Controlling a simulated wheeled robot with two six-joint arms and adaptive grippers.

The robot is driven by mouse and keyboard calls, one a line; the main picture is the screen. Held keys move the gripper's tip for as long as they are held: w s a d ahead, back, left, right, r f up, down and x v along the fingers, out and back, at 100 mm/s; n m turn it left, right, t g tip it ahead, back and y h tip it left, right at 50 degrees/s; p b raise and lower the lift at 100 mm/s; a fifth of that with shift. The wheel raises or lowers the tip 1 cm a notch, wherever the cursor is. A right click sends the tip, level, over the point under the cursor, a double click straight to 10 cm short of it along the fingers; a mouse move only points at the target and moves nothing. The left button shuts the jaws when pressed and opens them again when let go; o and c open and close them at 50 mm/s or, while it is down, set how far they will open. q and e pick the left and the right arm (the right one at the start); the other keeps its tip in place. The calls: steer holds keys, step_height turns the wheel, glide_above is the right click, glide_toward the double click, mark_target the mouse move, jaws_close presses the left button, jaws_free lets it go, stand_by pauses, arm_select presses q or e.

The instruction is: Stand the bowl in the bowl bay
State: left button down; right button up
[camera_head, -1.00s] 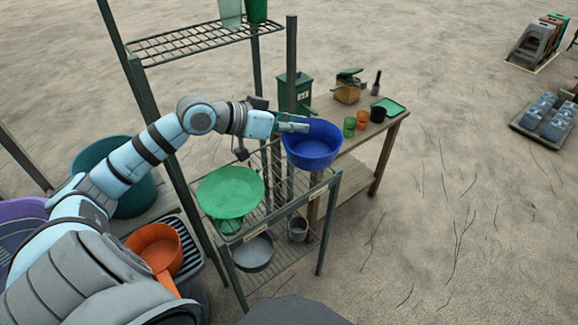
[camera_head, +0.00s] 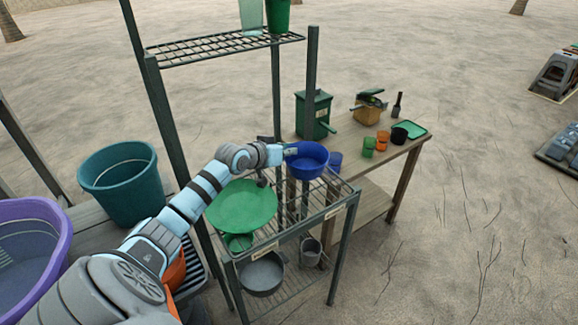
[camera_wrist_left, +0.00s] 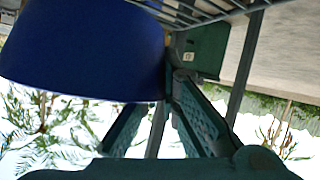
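The blue bowl (camera_head: 308,163) is over the right part of the rack's middle shelf (camera_head: 338,192), opening upward. My left gripper (camera_head: 287,153) is at the bowl's left rim in the head view. In the left wrist view its fingers (camera_wrist_left: 170,92) come close together at the edge of the blue bowl (camera_wrist_left: 85,50) and seem shut on its wall. Shelf wires show close by the bowl in that view. I cannot tell whether its base touches them. The label (camera_head: 335,212) on the shelf's front is too small to read. My right gripper is not in view.
A green round basin (camera_head: 242,207) occupies the shelf's left part. A grey pan (camera_head: 262,274) and a bucket (camera_head: 310,252) are below. Rack posts (camera_head: 312,85) rise close behind the bowl. A table (camera_head: 385,160) with cups and a green box (camera_head: 313,115) stands behind right.

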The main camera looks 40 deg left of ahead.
mark_target(289, 162)
arm_select(q)
steer(key=shift+f+b, duration=0.55)
steer(key=shift+f, duration=1.4)
steer(key=c, duration=1.8)
jaws_free()
steer(key=shift+s+r, duration=0.1)
steer(key=shift+r, duration=0.15)
steer(key=p+v, duration=0.3)
steer(key=v, duration=0.2)
steer(key=p+v, duration=0.4)
steer(key=v, duration=0.2)
steer(key=shift+r+p, duration=0.25)
steer(key=shift+p, duration=0.05)
steer(key=shift+s+r+p, duration=0.1)
steer(key=shift+s+p, duration=0.15)
steer(key=shift+p, duration=0.05)
steer(key=shift+s, duration=0.15)
